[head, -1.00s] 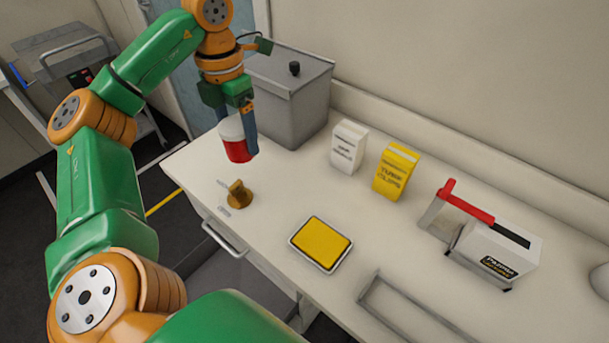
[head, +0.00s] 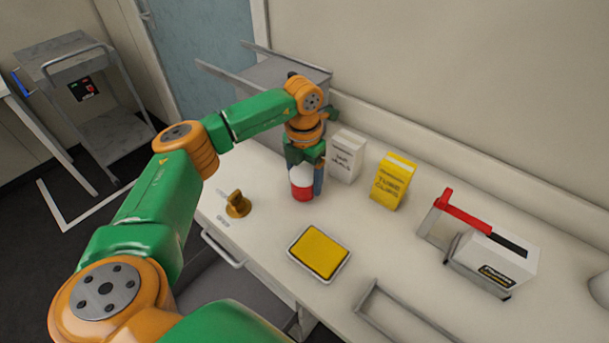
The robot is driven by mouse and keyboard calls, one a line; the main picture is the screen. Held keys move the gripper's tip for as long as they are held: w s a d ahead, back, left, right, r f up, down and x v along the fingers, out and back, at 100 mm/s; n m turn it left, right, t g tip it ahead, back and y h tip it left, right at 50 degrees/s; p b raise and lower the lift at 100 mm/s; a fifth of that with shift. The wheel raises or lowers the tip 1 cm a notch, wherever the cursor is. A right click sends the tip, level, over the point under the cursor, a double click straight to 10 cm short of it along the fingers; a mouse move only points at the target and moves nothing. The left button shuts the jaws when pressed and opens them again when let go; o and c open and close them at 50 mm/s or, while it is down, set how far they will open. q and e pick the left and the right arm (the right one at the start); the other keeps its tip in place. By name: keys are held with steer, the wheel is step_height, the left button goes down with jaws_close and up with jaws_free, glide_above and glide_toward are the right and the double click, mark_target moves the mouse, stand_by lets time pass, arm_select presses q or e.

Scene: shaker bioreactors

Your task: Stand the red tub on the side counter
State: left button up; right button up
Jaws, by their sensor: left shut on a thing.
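The red tub (head: 302,191), red below with a white upper part, is upright at the counter in the head view. My left gripper (head: 304,172) comes down from above and is shut on it, with a blue finger along its right side. The tub's base is at or just above the counter top (head: 265,200); I cannot tell whether it touches. My right gripper is not in view.
A white box (head: 346,156) and a yellow box (head: 393,181) stand right of the tub. A grey bin (head: 270,78) is behind my arm. A red-handled device (head: 490,260) stands at right.

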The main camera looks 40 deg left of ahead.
mark_target(304, 171)
arm_select(q)
steer(key=shift+f, duration=0.2)
steer(key=o, duration=1.4)
steer(key=shift+r, duration=0.1)
step_height(304, 171, up, 12)
steer(key=shift+r+b, duration=0.2)
steer(key=shift+b, duration=0.45)
steer(key=shift+a, duration=0.1)
steer(key=shift+f, duration=0.1)
